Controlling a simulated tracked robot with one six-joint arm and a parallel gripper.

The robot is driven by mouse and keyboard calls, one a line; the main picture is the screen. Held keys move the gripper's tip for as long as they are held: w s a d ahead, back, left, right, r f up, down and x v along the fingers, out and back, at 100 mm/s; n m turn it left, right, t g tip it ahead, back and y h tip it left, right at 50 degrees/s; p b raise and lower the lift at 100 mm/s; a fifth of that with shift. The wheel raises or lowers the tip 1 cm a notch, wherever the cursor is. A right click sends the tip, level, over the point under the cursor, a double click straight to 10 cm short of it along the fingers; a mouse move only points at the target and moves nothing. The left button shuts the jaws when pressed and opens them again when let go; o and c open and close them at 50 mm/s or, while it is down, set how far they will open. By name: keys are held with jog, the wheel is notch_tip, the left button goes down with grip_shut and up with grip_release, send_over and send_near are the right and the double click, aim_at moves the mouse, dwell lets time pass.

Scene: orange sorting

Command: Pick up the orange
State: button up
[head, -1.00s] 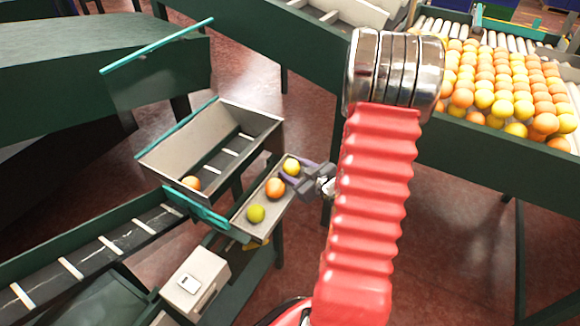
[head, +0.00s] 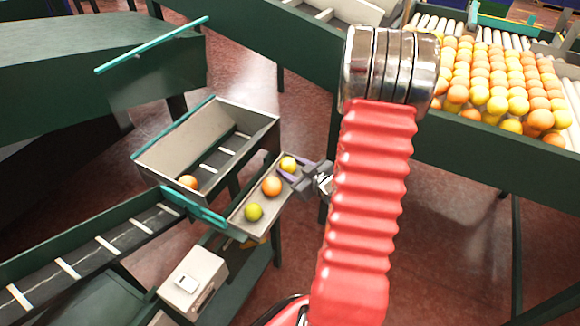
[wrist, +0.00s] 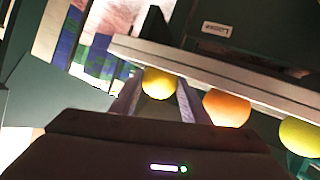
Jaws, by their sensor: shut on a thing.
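A small tray (head: 237,228) holds a row of three fruits in the head view. A yellow-orange fruit (head: 288,164) is at its far end, an orange one (head: 271,186) in the middle and a yellow-green one (head: 254,212) at the near end. My gripper (head: 292,170) reaches in from the right and is shut on the yellow-orange fruit. In the wrist view that fruit (wrist: 159,83) sits between my two fingers, its lower part hidden by my gripper. The orange one (wrist: 227,108) and the yellow-green one (wrist: 300,137) are beside it, outside the fingers.
A metal hopper (head: 180,135) left of the tray has another orange (head: 188,182) at its lower end. A slatted conveyor (head: 90,257) runs at lower left. A grey box (head: 191,277) stands in front. A roller table (head: 455,153) full of citrus is at right.

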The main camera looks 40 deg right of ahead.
aim_at(291, 165)
jog(key=shift+r, duration=0.2)
jog(key=shift+r, duration=4.85)
